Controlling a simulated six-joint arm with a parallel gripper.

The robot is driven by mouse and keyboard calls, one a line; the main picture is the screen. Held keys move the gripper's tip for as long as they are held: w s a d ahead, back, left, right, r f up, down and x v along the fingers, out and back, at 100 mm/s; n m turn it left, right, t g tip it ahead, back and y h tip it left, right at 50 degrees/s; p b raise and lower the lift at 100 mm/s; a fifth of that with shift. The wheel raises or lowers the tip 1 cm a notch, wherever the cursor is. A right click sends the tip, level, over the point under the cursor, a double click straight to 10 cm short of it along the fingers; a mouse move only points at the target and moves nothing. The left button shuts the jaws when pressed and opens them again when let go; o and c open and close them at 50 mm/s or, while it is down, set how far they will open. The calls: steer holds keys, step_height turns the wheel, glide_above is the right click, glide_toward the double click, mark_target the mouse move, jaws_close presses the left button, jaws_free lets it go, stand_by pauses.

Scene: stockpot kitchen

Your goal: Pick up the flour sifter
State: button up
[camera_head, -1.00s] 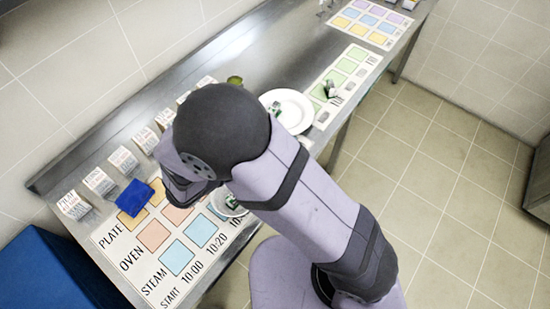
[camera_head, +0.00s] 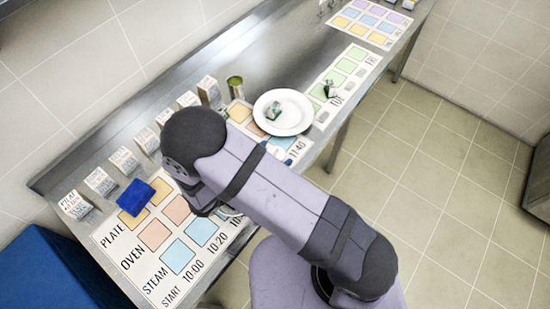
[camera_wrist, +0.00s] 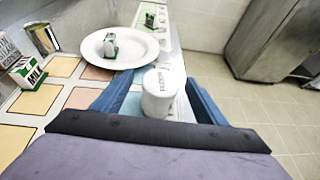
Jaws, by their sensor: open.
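No thing in view is plainly marked as the flour sifter. My gripper (camera_wrist: 155,79) is open, one finger on each side of the cylinder; contact is not clear. A metallic, can-like thing (camera_wrist: 61,66) stands at the left in the wrist view and behind the plate in the head view (camera_head: 235,86). In the head view my arm hides the gripper and most of what is under it.
A white plate (camera_head: 290,100) holds a small green-and-white carton (camera_head: 274,112). A milk carton (camera_wrist: 27,70) stands at the left of the wrist view. Floor lies beyond the counter's front edge.

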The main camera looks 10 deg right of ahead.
mark_target(282, 151)
steer(key=shift+f+p+x, duration=0.15)
steer(key=shift+p+x, duration=0.65)
steer(key=shift+x, duration=0.6)
steer(key=shift+f+p+x, duration=0.15)
steer(key=shift+p+x, duration=0.6)
steer(key=shift+x, duration=0.65)
steer(key=shift+s+a, duration=0.1)
steer(key=shift+s, duration=0.05)
steer(key=c, duration=1.2)
